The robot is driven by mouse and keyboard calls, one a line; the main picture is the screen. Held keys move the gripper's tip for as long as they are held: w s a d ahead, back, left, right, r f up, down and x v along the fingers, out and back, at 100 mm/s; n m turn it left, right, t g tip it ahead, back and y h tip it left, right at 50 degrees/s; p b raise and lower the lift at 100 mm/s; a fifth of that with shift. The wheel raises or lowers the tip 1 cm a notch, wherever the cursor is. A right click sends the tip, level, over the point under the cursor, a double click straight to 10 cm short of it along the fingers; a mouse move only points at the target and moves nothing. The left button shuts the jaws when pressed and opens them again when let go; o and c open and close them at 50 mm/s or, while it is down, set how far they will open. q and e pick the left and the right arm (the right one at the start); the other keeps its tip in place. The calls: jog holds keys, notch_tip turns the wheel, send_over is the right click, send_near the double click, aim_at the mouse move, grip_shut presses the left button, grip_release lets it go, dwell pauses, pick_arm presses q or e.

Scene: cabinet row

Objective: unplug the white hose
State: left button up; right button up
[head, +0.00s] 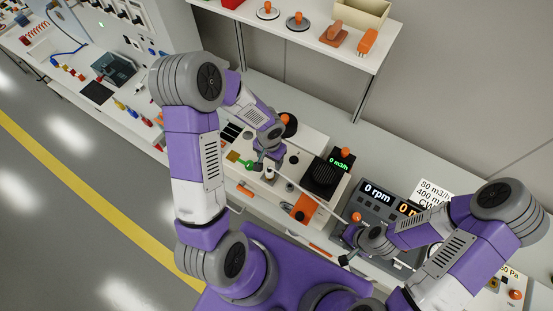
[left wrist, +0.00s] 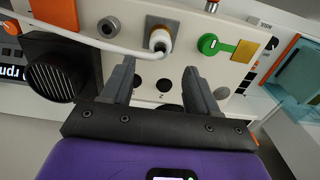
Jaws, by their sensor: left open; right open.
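The white hose (left wrist: 95,42) runs in from the left in the left wrist view. It ends at a white and brown plug (left wrist: 159,39) seated in a socket on the pale panel. In the head view the hose (head: 316,200) stretches from near my left gripper toward the right. My left gripper (left wrist: 159,68) is open and empty, its two fingers pointing at the panel just below the plug, one on each side of it and apart from it. In the head view my left gripper (head: 264,165) is over the pale unit. My right gripper (head: 350,247) is open near the grey display unit.
A green tag (left wrist: 208,44) and a yellow square (left wrist: 245,50) sit right of the plug. A black fan grille (left wrist: 58,80) is on the left. A shelf (head: 300,30) with orange-handled items overhangs the bench. The grey rpm display (head: 380,205) stands right.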

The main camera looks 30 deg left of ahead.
aim_at(270, 173)
pick_arm(q)
jog(key=shift+s+r, duration=0.2)
jog(key=shift+s, duration=0.4)
jog(key=shift+w+f, duration=0.2)
jog(key=shift+f, duration=0.1)
jog(key=shift+s+f+b, duration=0.15)
jog(key=shift+f+b, duration=0.4)
notch_tip(270, 173, down, 6)
jog(key=b, duration=0.5)
jog(key=shift+f+b, duration=0.25)
jog(key=shift+b, duration=0.1)
jog(key=shift+f+b, duration=0.55)
jog(key=shift+b, duration=0.05)
pick_arm(e)
jog(key=f, duration=0.8)
jog(key=shift+s, duration=0.4)
pick_arm(q)
jog(key=shift+r, duration=0.1)
pick_arm(e)
jog(key=shift+r, duration=0.1)
pick_arm(q)
jog(key=shift+b, duration=0.4)
pick_arm(e)
jog(key=shift+f, duration=0.45)
